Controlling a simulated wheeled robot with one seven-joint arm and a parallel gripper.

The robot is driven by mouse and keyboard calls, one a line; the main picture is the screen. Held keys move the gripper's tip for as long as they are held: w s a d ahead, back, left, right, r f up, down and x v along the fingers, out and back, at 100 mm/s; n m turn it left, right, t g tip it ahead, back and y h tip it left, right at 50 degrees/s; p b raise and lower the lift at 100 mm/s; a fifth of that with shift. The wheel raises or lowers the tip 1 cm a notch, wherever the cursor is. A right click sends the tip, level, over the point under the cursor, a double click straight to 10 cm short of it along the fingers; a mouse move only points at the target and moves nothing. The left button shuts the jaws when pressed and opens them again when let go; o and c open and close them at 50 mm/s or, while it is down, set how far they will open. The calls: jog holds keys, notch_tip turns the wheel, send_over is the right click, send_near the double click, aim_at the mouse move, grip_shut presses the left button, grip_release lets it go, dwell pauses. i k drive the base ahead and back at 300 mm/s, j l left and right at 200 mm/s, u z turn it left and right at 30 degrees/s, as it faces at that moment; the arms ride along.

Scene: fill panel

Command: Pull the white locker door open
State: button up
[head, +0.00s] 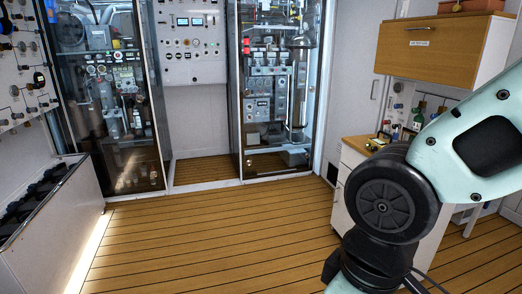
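A tall white panel (349,75) stands to the right of the right glass-fronted cabinet, with a narrow dark slot or handle near its right edge. It looks shut and may be the white locker door, but I cannot tell for sure. Its lower part is partly hidden behind the low drawer unit. My arm crosses the right side of the view in front of that unit. My gripper is out of view.
Two glass-fronted equipment cabinets (247,103) stand at the back. A white drawer unit (342,190) with a wooden top stands at right, below a wooden wall cupboard (440,52). A metal-rimmed bin (60,230) is at left. The plank floor (210,240) between is clear.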

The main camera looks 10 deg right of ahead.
aim_at(356, 96)
jog(key=i, duration=2.05)
jog(key=i+z, duration=0.1)
jog(key=i, duration=0.5)
jog(key=i+j+z, duration=0.15)
jog(key=i, duration=0.45)
jog(key=i+j+z, duration=0.1)
jog(key=i, duration=0.5)
jog(key=i+j+z, duration=0.6)
jog(key=i+z, duration=0.15)
jog(key=i, duration=0.1)
